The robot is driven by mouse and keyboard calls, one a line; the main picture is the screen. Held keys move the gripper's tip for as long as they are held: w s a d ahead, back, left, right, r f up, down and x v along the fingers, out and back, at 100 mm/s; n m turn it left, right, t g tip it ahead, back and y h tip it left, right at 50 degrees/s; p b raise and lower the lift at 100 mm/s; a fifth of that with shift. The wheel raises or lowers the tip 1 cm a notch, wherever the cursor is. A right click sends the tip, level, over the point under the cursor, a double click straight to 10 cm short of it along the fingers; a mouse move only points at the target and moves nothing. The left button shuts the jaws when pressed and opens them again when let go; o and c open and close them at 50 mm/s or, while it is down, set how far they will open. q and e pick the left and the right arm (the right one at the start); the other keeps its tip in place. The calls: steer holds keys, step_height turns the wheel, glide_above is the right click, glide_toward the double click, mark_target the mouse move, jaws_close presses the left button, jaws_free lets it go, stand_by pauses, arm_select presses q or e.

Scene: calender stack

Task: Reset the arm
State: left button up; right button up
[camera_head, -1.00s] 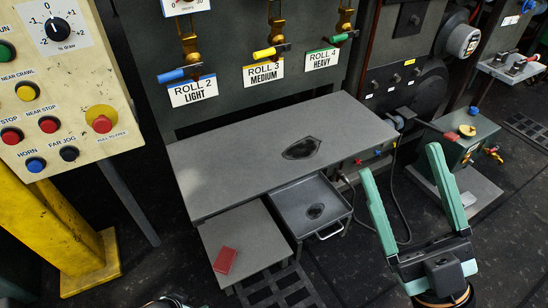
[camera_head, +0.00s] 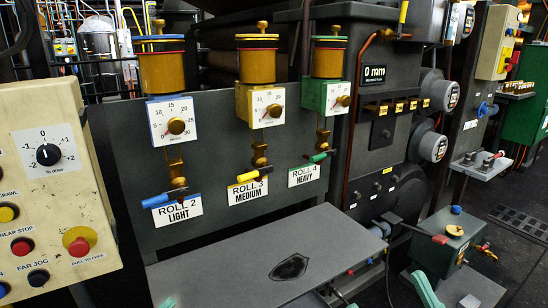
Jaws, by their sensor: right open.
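The view holds the tips of my grippers only at its bottom edge. My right gripper (camera_head: 386,289) is at the lower right, with one teal finger rising into view and only a small tip of the other showing. Its fingers are apart, with nothing seen between them. It is in front of the grey table. A small teal tip, apparently of my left gripper (camera_head: 168,302), shows at the bottom left over the table's near edge. The rest of it is cut off, so its jaws cannot be judged.
The grey table (camera_head: 225,278) has a dark patch (camera_head: 289,267). Behind it stands a panel with three dials and ROLL 2, 3 and 4 levers. A cream button panel (camera_head: 50,190) is at the left, and a green box (camera_head: 448,240) at the right.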

arm_select(q)
steer(key=w+a+r+n+t+y+p, duration=0.3)
steer(key=r+n+t+y, duration=0.25)
steer(key=n+t, duration=0.2)
steer(key=w+a+f+n+g+y+p, duration=0.2)
steer(key=w+f+n+g+y+p, duration=0.5)
steer(key=p, duration=0.5)
arm_select(e)
steer(key=w+d+f+m+g+h, duration=0.2)
steer(key=w+f+m+g+h, duration=0.2)
steer(key=w+f+m+h, duration=0.5)
arm_select(q)
steer(key=s+a+f+n+g+y+p, duration=0.1)
steer(key=s+f+g+y+p, duration=0.3)
steer(key=s+f+p, duration=0.6)
step_height(320, 180, down, 3)
steer(key=shift+s+a+r+n+g+p, duration=0.15)
steer(key=shift+s+a+n+g+p, duration=0.25)
steer(key=shift+g+p, duration=0.65)
arm_select(e)
steer(key=s+d+f+m+g+h, duration=0.1)
steer(key=s+f+g+h, duration=0.3)
steer(key=s+f+g, duration=0.4)
step_height(320, 180, down, 2)
steer(key=shift+s+d+m, duration=0.3)
steer(key=shift+s+d, duration=0.3)
steer(key=shift+s, duration=0.6)
arm_select(q)
steer(key=shift+w, duration=0.1)
